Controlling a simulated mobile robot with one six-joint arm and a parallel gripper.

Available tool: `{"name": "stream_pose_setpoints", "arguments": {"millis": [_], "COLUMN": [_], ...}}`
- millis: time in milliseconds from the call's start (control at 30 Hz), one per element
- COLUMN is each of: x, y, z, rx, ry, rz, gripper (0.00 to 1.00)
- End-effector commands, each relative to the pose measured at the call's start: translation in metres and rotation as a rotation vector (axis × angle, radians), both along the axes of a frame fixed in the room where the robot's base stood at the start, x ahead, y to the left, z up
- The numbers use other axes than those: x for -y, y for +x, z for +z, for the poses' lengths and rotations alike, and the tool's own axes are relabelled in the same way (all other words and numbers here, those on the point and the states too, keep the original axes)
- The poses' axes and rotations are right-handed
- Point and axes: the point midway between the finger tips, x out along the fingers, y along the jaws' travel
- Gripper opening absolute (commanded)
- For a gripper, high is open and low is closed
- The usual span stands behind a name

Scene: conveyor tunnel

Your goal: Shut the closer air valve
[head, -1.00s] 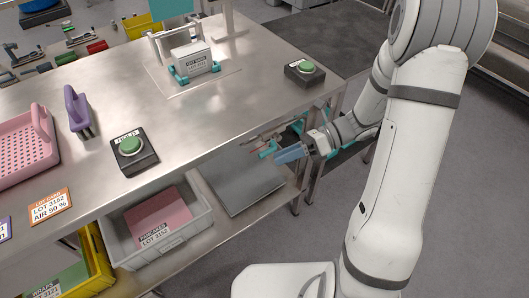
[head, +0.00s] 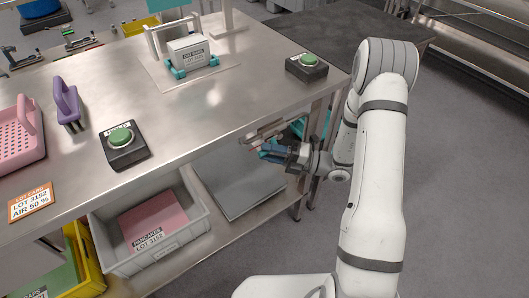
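A small teal valve handle (head: 266,147) shows under the table's front edge, beside thin pipes (head: 262,134). My gripper (head: 274,153), with blue fingers, is right at this handle and covers part of it. I cannot tell whether the fingers touch it or are around it. The gap between the fingers is too small and dark to judge. Another teal part (head: 298,128) shows farther back under the table, partly hidden by my arm and the table edge; I cannot tell if it is the other valve.
A lower shelf holds a grey tray (head: 235,185) and a grey bin (head: 165,255). Green-button boxes (head: 307,68) (head: 123,147) and a white carton device (head: 188,52) stand on top. The floor at right is clear.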

Motion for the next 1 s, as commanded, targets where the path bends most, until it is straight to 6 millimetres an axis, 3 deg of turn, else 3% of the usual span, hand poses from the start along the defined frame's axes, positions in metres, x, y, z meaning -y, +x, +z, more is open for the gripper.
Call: {"name": "stream_pose_setpoints", "arguments": {"millis": [133, 400, 867, 1000], "x": [-0.0109, -0.0121, -0.0117, -0.0116], "y": [0.0015, 0.0020, 0.0020, 0.0021], "z": [0.0013, 0.0019, 0.0018, 0.0018], "rx": [0.000, 0.001, 0.001, 0.001], "ry": [0.000, -0.001, -0.001, -0.001], "rz": [0.001, 0.000, -0.001, -0.001], "gripper": [0.39, 0.39, 0.02, 0.00]}}
